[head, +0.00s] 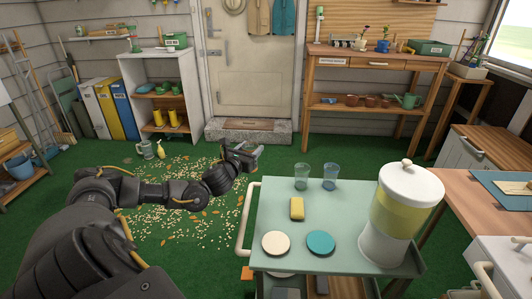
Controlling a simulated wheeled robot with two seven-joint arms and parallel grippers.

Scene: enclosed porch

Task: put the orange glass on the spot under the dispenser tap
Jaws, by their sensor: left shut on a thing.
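The dispenser (401,215) is a white-lidded drum with pale yellow liquid, on the right of the green cart top (345,212). I cannot make out its tap or the spot under it. I see no glass that is clearly orange. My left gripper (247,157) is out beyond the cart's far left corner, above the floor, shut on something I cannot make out. My right gripper is not in view.
On the cart lie a yellow sponge (297,209), a cream disc (276,243) and a teal disc (320,243). A white handle (249,220) rises along its left side. A wooden counter (480,205) stands to the right. Spilled bits (185,190) cover the floor at left.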

